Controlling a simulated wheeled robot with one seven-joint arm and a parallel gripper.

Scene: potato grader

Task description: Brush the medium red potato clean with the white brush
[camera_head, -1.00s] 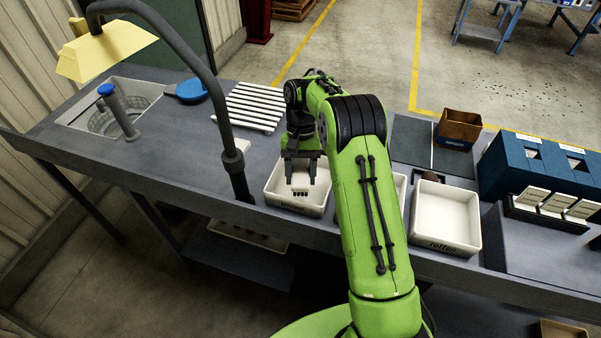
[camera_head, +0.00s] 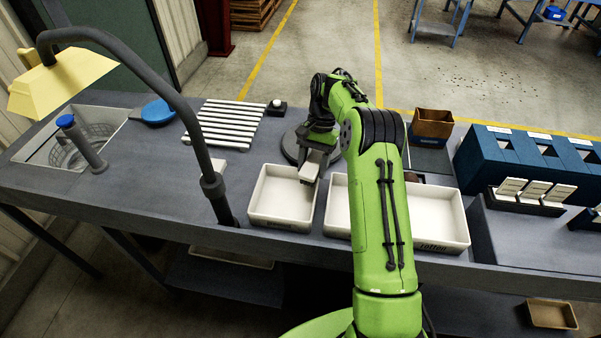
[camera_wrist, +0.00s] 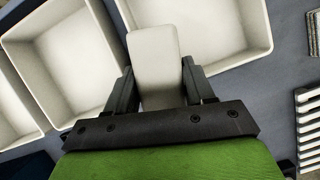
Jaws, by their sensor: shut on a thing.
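My gripper (camera_head: 314,162) is shut on the white brush (camera_head: 309,173), just beyond the right back corner of the left white tray. In the wrist view the pale brush block (camera_wrist: 154,45) sits between the two dark fingers of my gripper (camera_wrist: 157,82). Its bristles are not visible there. A small dark reddish-brown thing (camera_head: 411,178) shows just right of my arm, mostly hidden; I cannot tell whether it is the medium red potato. No other potato can be made out.
The left white tray (camera_head: 253,218) looks empty. More white trays (camera_head: 433,244) stand to its right, partly behind my arm. A dark round plate (camera_head: 289,147) lies behind my gripper. A white slatted rack (camera_head: 222,124), lamp post (camera_head: 212,187) and blue bins (camera_head: 501,172) stand around.

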